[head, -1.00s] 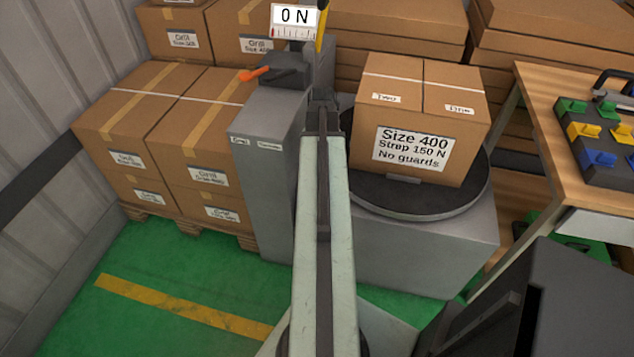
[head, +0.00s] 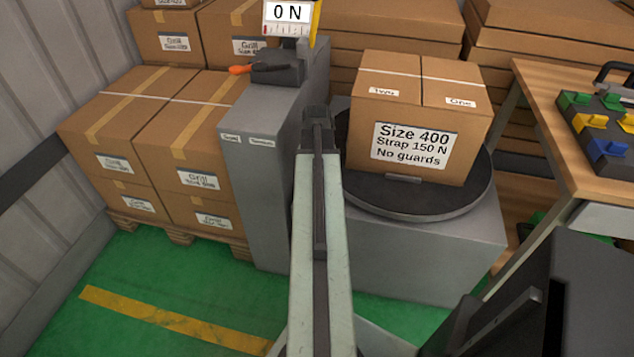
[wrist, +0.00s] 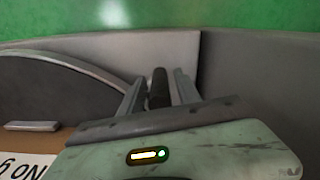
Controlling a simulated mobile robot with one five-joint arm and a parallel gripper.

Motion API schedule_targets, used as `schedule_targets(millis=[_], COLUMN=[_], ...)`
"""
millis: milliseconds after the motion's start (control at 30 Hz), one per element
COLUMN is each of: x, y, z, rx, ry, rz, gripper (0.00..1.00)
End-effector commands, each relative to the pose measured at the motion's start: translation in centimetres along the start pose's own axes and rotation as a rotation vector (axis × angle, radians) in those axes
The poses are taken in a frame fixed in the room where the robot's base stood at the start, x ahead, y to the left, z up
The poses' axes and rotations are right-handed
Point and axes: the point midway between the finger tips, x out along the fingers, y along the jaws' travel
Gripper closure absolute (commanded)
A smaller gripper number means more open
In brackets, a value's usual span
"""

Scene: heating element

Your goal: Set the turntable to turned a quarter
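The round dark turntable (head: 440,207) sits on a grey pedestal (head: 430,255) right of my arm in the head view. A small grey tab (head: 403,179) shows on its top, in front of the carton. The carton (head: 425,95) on it is labelled "Size 400, Strap 150 N, No guards", with that label facing me. In the wrist view, the turntable (wrist: 75,85) and its tab (wrist: 30,126) are at left. My gripper (wrist: 158,80) points past the turntable's edge, with a dark bar between its grey sides. I cannot tell its opening or any contact.
A grey cabinet (head: 262,185) with an orange lever (head: 241,69) and a "0 N" display (head: 287,12) stands left of my arm. Stacked cartons (head: 150,135) fill the left. A wooden bench (head: 550,90) with coloured clips (head: 605,120) is at right. Green floor is free at front left.

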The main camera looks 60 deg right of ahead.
Motion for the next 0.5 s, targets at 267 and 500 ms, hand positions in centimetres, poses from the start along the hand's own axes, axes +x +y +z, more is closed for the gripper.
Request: schedule_targets(millis=[267, 500], x=[-0.02, -0.02], y=[0.03, 0.06], z=[-0.01, -0.01], rx=[0.001, 0.001], ry=[0.0, 0.0], rz=[0.0, 0.0], gripper=[1.0, 1.0])
